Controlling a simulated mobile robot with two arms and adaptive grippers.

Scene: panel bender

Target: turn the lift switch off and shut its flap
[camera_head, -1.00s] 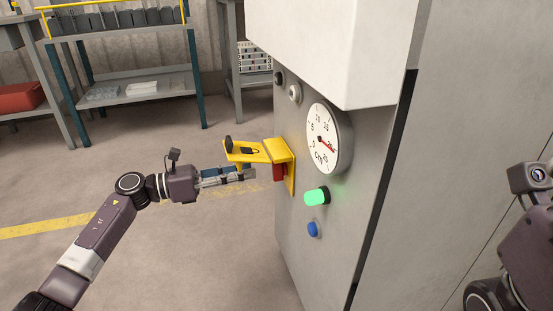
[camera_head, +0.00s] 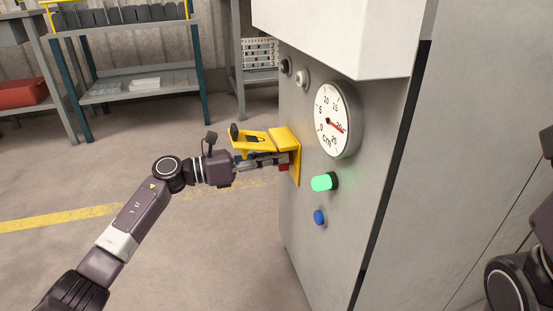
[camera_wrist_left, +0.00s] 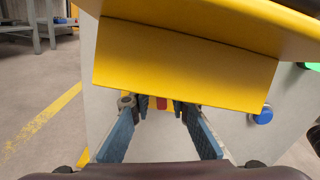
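The yellow flap (camera_head: 258,140) of the lift switch is raised and juts out from the grey machine panel. The red switch (camera_head: 284,158) is under it, mostly hidden by my fingers and the flap. My left gripper (camera_head: 281,161) is under the flap with its fingertips at the switch. In the left wrist view the flap (camera_wrist_left: 185,65) spans above the fingers. The fingers (camera_wrist_left: 160,105) stand apart there, and a bit of red switch (camera_wrist_left: 162,103) shows between their tips; contact cannot be told. My right arm shows at the right edge; its gripper is out of view.
A round gauge (camera_head: 338,120), a lit green lamp (camera_head: 323,182) and a blue button (camera_head: 319,217) sit on the panel near the switch. A white housing (camera_head: 335,35) overhangs above. A shelf (camera_head: 130,90) stands at the back left. The floor left of the machine is clear.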

